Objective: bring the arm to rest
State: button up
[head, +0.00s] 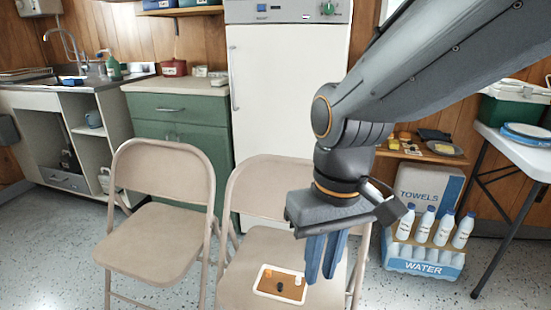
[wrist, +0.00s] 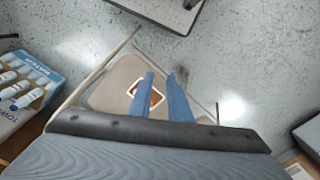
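My gripper (head: 320,277) hangs down from my arm over the right-hand folding chair (head: 258,243). Its two blue fingers stand apart with nothing between them, and they also show in the wrist view (wrist: 160,77). A small white-rimmed tray (head: 263,290) with a brown inside lies on that chair's seat. In the wrist view the tray (wrist: 158,96) shows partly behind the left finger. The fingers appear to be above the seat and clear of the tray; the exact height is hard to tell.
A second folding chair (head: 158,220) stands to the left. Behind are a white fridge (head: 280,110), a green cabinet (head: 183,125) and a sink counter (head: 65,92). At right are a crate of water bottles (head: 425,258), a low shelf (head: 405,154) and a folding table (head: 515,150). Speckled floor shows between them.

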dwell(0.4)
jog(key=d+r+m+p, duration=0.3)
jog(key=d+r+p, duration=0.6)
jog(key=p, duration=1)
jog(key=shift+d+r+h, duration=0.25)
jog(key=shift+r+h, duration=0.05)
jog(key=shift+r, duration=0.5)
